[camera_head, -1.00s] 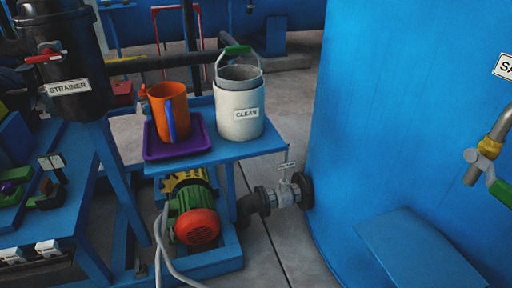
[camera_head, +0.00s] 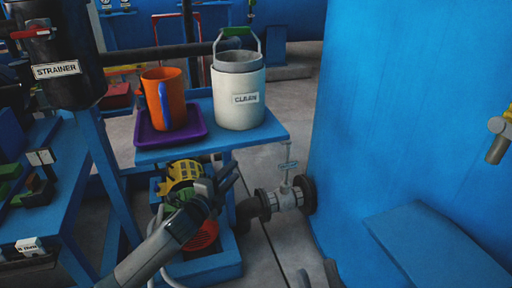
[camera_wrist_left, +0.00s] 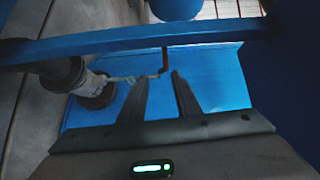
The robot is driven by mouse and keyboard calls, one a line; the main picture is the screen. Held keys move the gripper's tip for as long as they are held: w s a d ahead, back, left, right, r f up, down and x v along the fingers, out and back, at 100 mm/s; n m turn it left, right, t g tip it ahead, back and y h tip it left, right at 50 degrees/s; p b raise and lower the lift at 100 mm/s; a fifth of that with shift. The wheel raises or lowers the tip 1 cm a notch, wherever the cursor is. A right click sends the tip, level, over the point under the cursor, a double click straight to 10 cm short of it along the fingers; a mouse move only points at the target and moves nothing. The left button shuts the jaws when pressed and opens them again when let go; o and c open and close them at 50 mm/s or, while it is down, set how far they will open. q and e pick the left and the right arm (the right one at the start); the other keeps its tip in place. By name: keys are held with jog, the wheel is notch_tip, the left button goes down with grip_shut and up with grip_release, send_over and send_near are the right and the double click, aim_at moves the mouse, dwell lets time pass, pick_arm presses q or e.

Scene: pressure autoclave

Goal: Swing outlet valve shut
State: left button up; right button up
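The outlet valve (camera_head: 287,198) is a grey metal body between dark flanges, on the pipe joining the big blue tank. Its small pale handle (camera_head: 288,166) stands above the body. My left gripper (camera_head: 233,172) is open and empty, left of the valve and in front of the pump, apart from the handle. In the left wrist view the two fingers (camera_wrist_left: 160,82) are spread, with the valve pipe (camera_wrist_left: 92,84) to their left beyond them. What I take for my right gripper (camera_head: 317,272) shows only as two separated grey tips at the bottom edge.
A blue stand (camera_head: 272,131) above the pump holds a white CLEAN container (camera_head: 238,112) and an orange jug (camera_head: 172,108) on a purple tray (camera_head: 200,128). The blue tank (camera_head: 400,110) and its ledge (camera_head: 430,240) bound the right. A strainer (camera_head: 55,85) stands left.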

pick_arm(q)
jog(key=shift+w+a+r+m, duration=0.1)
jog(key=shift+w+r+m, duration=0.3)
jog(key=shift+w+r, duration=0.15)
pick_arm(e)
jog(key=shift+s+d+r+t, duration=0.1)
jog(key=shift+s+r+t, duration=0.2)
jog(key=shift+s+r, duration=0.1)
pick_arm(q)
jog(key=shift+w, duration=0.1)
